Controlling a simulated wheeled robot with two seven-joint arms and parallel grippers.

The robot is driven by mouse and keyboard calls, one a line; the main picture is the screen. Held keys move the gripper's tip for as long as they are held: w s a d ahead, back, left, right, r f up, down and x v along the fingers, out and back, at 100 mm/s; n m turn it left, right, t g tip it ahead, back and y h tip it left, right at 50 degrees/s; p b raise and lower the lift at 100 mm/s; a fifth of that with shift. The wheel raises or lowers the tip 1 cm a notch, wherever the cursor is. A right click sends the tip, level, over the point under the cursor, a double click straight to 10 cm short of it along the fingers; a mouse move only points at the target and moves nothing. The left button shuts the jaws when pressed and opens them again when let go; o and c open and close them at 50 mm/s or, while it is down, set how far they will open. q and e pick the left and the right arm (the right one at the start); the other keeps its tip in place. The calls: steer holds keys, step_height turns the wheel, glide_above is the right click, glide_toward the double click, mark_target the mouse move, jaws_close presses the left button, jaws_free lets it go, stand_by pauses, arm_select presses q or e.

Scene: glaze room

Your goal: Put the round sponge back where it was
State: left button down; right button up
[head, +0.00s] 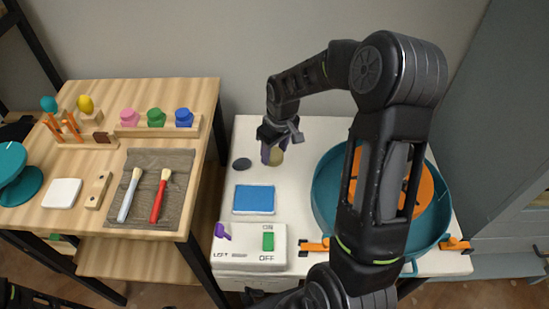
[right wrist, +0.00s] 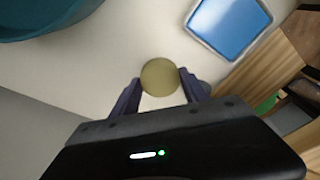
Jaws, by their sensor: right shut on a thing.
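The round sponge (head: 276,157) is a small tan-yellow disc at the back of the white table. My right gripper (head: 270,150) reaches down over it from above. In the right wrist view the sponge (right wrist: 160,77) sits between the two purple-grey fingertips, which are shut on it. I cannot tell whether it touches the table or hangs just above it. A dark grey oval (head: 242,164) lies on the table to the left of the sponge. My left gripper does not show.
A blue pad in a pale tray (head: 254,199) lies in front, with a white switch box (head: 249,248) nearer. A teal basin (head: 325,197) with an orange disc stands right, partly behind my right arm. A wooden table (head: 165,95) with brushes and coloured knobs stands left.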

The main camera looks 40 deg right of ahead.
mark_target(275, 154)
steer(key=shift+f, duration=1.75)
steer(key=o, duration=1.2)
steer(key=shift+f, duration=0.1)
steer(key=r, duration=0.4)
steer(key=s+r, duration=0.1)
steer(key=r, duration=0.7)
steer(key=shift+s+d+r, duration=0.1)
steer(key=shift+s, duration=0.25)
